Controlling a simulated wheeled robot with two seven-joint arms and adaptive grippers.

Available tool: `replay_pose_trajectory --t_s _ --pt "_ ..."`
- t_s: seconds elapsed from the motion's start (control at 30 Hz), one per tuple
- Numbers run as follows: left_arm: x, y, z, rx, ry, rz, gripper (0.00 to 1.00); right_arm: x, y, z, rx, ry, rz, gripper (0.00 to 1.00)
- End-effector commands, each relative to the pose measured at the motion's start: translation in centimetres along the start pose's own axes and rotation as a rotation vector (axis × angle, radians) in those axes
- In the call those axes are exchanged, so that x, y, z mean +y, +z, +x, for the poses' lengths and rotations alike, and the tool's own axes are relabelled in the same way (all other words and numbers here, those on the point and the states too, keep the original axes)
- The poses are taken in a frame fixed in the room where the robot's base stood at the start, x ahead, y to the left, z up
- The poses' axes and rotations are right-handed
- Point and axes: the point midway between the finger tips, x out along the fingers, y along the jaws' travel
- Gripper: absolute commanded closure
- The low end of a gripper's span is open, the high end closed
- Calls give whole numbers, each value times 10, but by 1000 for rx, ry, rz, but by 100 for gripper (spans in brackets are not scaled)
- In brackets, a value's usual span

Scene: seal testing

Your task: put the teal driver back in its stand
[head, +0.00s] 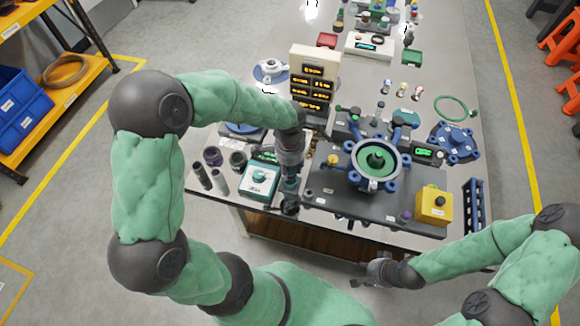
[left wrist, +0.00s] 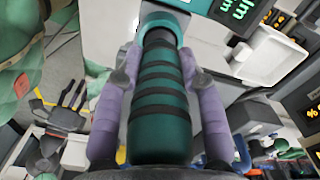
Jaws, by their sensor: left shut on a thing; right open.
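The teal driver (left wrist: 160,110), with black bands around its handle, is between the two purple fingers of my left gripper (left wrist: 158,90) in the left wrist view. The fingers are shut on it. In the head view my left gripper (head: 291,184) points down near the front edge of the table, right of a white box with a teal top (head: 260,178). A small dark round piece (head: 290,207) shows just below it; I cannot tell whether this is the stand. The driver's lower end is hidden. My right gripper (head: 378,272) is open and empty, in front of the table.
A dark fixture plate (head: 325,195) with a green round housing (head: 377,160) lies to the right. A yellow button box (head: 434,205) stands at its right end. Grey cylinders (head: 203,177) stand at the left front. A display tower (head: 313,80) rises behind.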

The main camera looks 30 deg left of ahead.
Motion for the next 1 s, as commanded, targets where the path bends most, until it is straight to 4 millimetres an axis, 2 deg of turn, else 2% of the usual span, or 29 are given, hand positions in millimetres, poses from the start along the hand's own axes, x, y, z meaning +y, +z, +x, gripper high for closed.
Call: replay_pose_trajectory --t_s 0.43,0.47,0.53,0.57,0.87,1.0 --pt "0 0 2 0 -1 -1 100 0 0 0 0 0 0 56" --pt "0 0 2 1 -1 -1 58 0 0 0 0 0 0 56" --pt "0 0 2 1 -1 -1 38 0 0 0 0 0 0 56" --pt "0 0 2 1 -1 0 34 0 0 0 0 0 0 56" --pt "0 0 3 -2 1 0 34 0 0 0 0 0 0 56" --pt "0 0 -3 -1 1 0 34 -2 0 -5 0 0 0 56"
